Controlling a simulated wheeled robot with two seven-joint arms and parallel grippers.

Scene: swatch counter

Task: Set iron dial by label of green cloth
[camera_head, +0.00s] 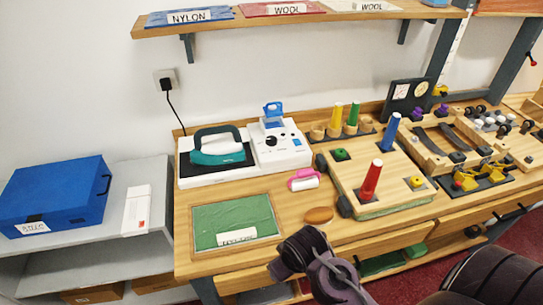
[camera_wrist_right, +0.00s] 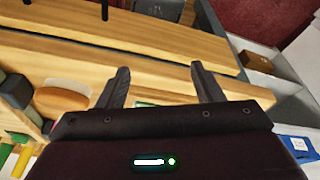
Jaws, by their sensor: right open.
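A green cloth (camera_head: 215,218) lies flat at the front left of the wooden counter. Its white label (camera_head: 237,236) is at the near edge; I cannot read the print surely. Behind it, a teal iron (camera_head: 218,152) rests on a white station (camera_head: 235,172). A dark round dial (camera_head: 271,141) sits on the station's right part; its setting is too small to read. My right gripper (camera_wrist_right: 160,75) is open and empty near the counter's front edge, to the right of the cloth and well short of the dial. My left gripper is out of view.
A brown oval block (camera_head: 319,215) and a pink-and-white roller (camera_head: 304,180) lie right of the cloth. A board with red and blue pegs (camera_head: 371,180) stands beyond them. A wall shelf (camera_head: 240,25) holds labelled swatches. A blue box (camera_head: 55,193) sits left.

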